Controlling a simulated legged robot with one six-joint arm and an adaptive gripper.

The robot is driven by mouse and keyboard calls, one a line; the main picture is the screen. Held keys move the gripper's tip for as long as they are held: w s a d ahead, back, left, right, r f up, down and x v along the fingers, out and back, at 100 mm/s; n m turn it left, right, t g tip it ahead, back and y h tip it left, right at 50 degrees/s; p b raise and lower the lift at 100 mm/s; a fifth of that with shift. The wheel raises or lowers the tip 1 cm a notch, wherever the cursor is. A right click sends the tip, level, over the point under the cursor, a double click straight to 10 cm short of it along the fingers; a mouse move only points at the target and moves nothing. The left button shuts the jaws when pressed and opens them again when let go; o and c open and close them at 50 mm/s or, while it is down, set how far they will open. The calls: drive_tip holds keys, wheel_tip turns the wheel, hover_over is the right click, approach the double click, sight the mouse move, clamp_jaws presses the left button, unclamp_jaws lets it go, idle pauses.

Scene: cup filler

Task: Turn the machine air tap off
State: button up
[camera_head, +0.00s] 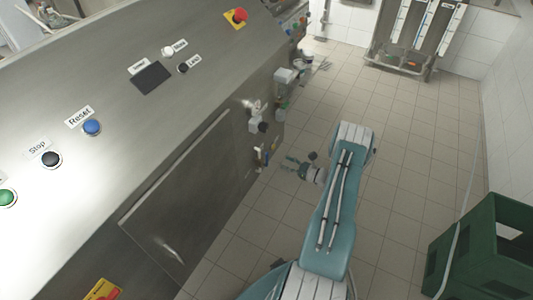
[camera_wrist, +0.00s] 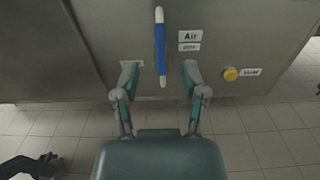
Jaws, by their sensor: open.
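The air tap shows in the wrist view as a long blue handle (camera_wrist: 160,48) with pale ends, upright in the picture against the grey metal machine panel. An "Air" label (camera_wrist: 190,36) is to its right, with a smaller label under it that seems to read "open". My gripper (camera_wrist: 159,72) is open, with one finger on each side of the handle's lower part. I see no finger touching the handle. In the head view my gripper (camera_head: 298,165) points left at the machine's side, close to small fittings. How the tap joins the panel is hidden.
A yellow round knob (camera_wrist: 230,73) with a label is right of the tap. The machine (camera_head: 180,110) has buttons and a closed door. A green crate (camera_head: 485,250) stands on the floor at right.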

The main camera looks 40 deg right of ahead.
hover_over(267, 166)
drive_tip(key=shift+w+d, duration=0.25)
drive_tip(key=shift+w, duration=0.2)
clamp_jaws()
